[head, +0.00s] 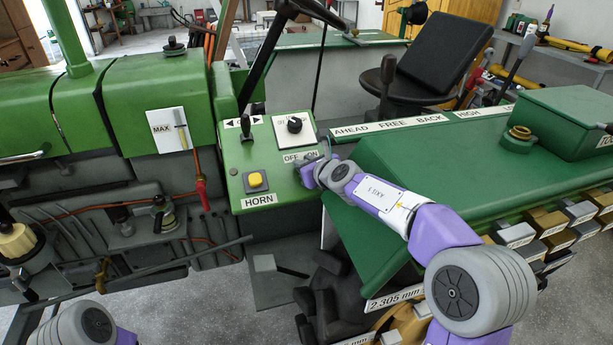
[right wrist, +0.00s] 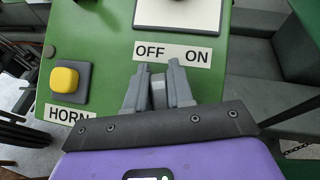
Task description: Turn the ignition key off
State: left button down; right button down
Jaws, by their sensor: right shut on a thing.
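The ignition switch sits on the green dashboard panel (head: 240,160), beside the "OFF ON" label (head: 300,156). My right gripper (head: 316,168) reaches to this spot from the right and hides the key in the head view. In the right wrist view, my right gripper (right wrist: 159,92) has its two grey fingers around a small grey piece, the ignition key (right wrist: 158,86), just below the OFF and ON words (right wrist: 172,53). The key's exact angle is hard to tell, as the fingers cover most of it. My left gripper is out of view.
The yellow horn button (head: 255,180) is left of my right gripper. The green fender (head: 400,150) lies close on the right. The steering wheel (head: 290,10) and a lever rise behind.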

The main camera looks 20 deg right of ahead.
jog(key=shift+a+f+n+g+y+b, duration=0.1)
jog(key=shift+n+g+y+b, duration=0.2)
jog(key=shift+n+y+b, duration=0.6)
jog(key=shift+n, duration=0.3)
jog(key=c, duration=1.1)
grip_release()
jog(key=shift+p, duration=0.35)
